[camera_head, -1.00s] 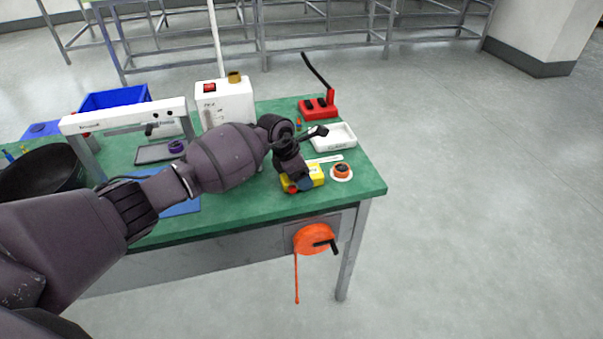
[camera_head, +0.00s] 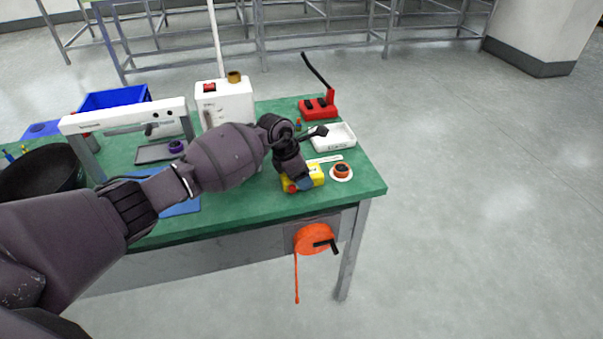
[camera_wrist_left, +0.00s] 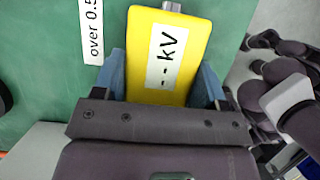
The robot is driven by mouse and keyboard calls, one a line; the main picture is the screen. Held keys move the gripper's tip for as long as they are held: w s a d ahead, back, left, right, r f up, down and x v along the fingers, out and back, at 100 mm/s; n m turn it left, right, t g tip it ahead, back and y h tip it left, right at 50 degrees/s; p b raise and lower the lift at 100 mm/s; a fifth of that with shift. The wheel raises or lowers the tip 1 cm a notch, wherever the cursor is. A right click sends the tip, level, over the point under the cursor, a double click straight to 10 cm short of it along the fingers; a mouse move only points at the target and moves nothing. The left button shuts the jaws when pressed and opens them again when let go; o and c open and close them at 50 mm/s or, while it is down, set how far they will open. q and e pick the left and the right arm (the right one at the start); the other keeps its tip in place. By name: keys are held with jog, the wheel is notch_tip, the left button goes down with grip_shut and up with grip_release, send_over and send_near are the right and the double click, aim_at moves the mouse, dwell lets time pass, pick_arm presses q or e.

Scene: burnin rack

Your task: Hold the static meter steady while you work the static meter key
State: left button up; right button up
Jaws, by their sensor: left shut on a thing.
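The static meter (camera_head: 315,174) is a yellow block at the front right of the green table. In the left wrist view the static meter (camera_wrist_left: 170,30) shows a white display reading "--kV" and a grey nub at its far end. My left gripper (camera_head: 300,180) is shut on it, with one blue finger of the left gripper (camera_wrist_left: 163,78) along each side. I cannot tell whether the meter touches the table. A small red part (camera_head: 291,188) shows at its near left; I cannot tell whether it is the key. My right gripper is not in view.
A white strip (camera_wrist_left: 95,30) marked "over 0.5" lies beside the meter. An orange roll (camera_head: 342,170) sits to its right, a white tray (camera_head: 345,146) behind it. A red stand (camera_head: 318,107) is at the back right. An orange crank reel (camera_head: 313,239) hangs from the table front.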

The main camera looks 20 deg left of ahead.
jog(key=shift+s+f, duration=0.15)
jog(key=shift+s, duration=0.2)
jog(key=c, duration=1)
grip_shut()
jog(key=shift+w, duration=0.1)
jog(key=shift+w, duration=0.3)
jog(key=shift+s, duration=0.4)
